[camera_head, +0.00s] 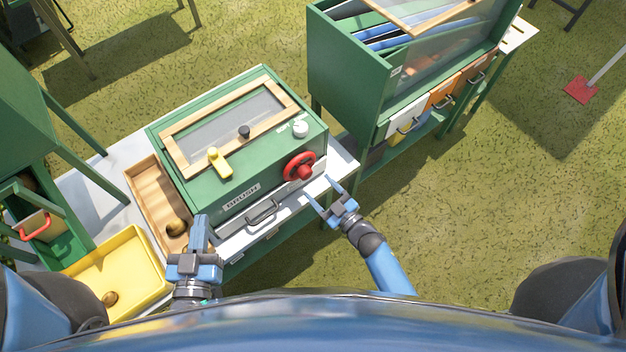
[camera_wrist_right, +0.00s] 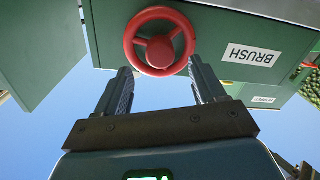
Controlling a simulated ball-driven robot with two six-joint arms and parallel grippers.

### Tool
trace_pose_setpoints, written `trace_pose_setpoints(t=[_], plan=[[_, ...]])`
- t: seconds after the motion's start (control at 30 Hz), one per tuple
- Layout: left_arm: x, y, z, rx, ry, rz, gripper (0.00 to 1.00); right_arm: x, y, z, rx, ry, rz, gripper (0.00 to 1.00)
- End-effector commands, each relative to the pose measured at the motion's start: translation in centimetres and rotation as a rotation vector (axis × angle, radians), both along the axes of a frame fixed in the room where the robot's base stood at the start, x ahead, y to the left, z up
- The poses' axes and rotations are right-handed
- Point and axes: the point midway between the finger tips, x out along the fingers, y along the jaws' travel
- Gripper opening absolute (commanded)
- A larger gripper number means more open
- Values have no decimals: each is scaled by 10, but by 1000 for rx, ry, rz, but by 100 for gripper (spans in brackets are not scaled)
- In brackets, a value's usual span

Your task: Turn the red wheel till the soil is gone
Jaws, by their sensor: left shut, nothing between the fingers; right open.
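The red wheel (camera_head: 299,167) sits on the front right of a green box (camera_head: 258,176) labelled BRUSH. The wheel also shows in the right wrist view (camera_wrist_right: 159,41), upside down beside the BRUSH label. My right gripper (camera_head: 322,192) is open and empty, just in front of the wheel; in the right wrist view its fingers (camera_wrist_right: 160,84) point at the wheel, which lies between and beyond their tips. I cannot tell whether they touch it. My left gripper (camera_head: 201,222) is shut and empty at the front left of the box. I cannot make out soil under the box's window (camera_head: 232,122).
A wooden tray (camera_head: 149,190) with a brown bulb (camera_head: 176,227) lies left of the box. A yellow bin (camera_head: 121,262) holds another brown bulb (camera_head: 110,298). The box top carries a yellow lever (camera_head: 219,163) and white knob (camera_head: 300,129). A green cabinet (camera_head: 345,72) stands behind right. Open grass lies right.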

Motion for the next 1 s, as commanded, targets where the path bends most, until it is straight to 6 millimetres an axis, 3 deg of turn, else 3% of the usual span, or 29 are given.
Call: trace_pose_setpoints(t=[0.13,0.4,1.0], plan=[[0,0,-2,0,0,0,0,-20,-16,-1,-1,2,-3,69],[0,0,-3,0,0,0,0,-38,-30,0,0,0,-1,69],[0,0,-3,0,0,0,0,-39,-31,0,-1,1,0,69]])
